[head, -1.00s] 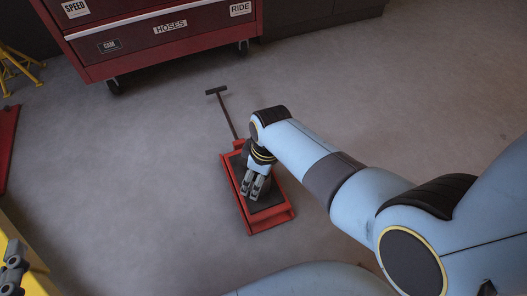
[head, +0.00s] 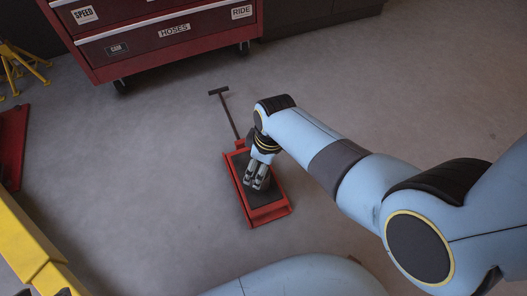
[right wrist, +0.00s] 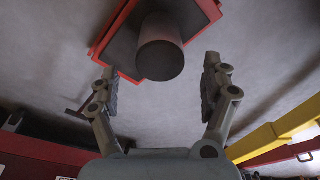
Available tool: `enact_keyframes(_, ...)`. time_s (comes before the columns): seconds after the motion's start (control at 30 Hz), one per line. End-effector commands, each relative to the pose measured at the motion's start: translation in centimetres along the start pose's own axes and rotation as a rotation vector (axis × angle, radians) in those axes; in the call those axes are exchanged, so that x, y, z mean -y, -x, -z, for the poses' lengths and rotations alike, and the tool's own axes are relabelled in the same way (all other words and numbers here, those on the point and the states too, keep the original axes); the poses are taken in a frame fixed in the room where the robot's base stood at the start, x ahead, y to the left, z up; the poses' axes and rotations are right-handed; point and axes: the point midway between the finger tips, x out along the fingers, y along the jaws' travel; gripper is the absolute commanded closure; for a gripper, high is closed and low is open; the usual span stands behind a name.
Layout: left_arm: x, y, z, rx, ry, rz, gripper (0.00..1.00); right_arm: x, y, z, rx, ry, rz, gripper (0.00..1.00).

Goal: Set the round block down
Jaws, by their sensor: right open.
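The red lift (head: 284,211) stands on the floor in the middle of the head view, with a dark top pad (head: 266,196) and a long handle. My right gripper (head: 257,182) is over this pad, fingers pointing down. In the right wrist view the round block (right wrist: 160,50), a dull grey cylinder, stands on the dark pad of the red lift (right wrist: 113,32). My right gripper (right wrist: 160,82) is open there, its two fingers wide apart with clear gaps to the block. In the head view I cannot make out the block behind my gripper. I do not see my left gripper.
A red drawer cabinet (head: 170,38) on casters stands at the back left. A yellow beam (head: 30,245) crosses the lower left, with a red ramp (head: 14,140) and a yellow stand (head: 20,65) at the left edge. The floor around the lift is clear.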

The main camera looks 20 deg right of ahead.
Motion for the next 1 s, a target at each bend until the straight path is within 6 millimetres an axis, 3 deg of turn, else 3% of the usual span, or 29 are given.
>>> enact_keyframes(0.13,0.0,2.2,0.7,0.093,-0.002,-0.006,0.6,-0.1,1.3,0.1,-0.002,0.0,-0.002,0.19)
enact_keyframes(0.3,0.4,3.3,-0.6,0.223,-0.004,-0.001,0.6,-0.2,3.6,0.3,-0.004,0.001,-0.004,0.19)
enact_keyframes(0.73,0.6,3.5,-1.8,0.3,-0.005,0.0,0.6,0.1,4.0,-0.4,0.002,-0.009,-0.001,0.19)
enact_keyframes(0.87,0.6,3.4,-1.8,0.299,-0.005,0.001,0.6,0.2,4.9,-3.8,0.01,-0.097,-0.026,0.19)
enact_keyframes(1.0,0.6,3.5,-1.8,0.299,-0.005,0.001,0.6,1.1,8.8,-10.7,0.015,-0.288,-0.081,0.19)
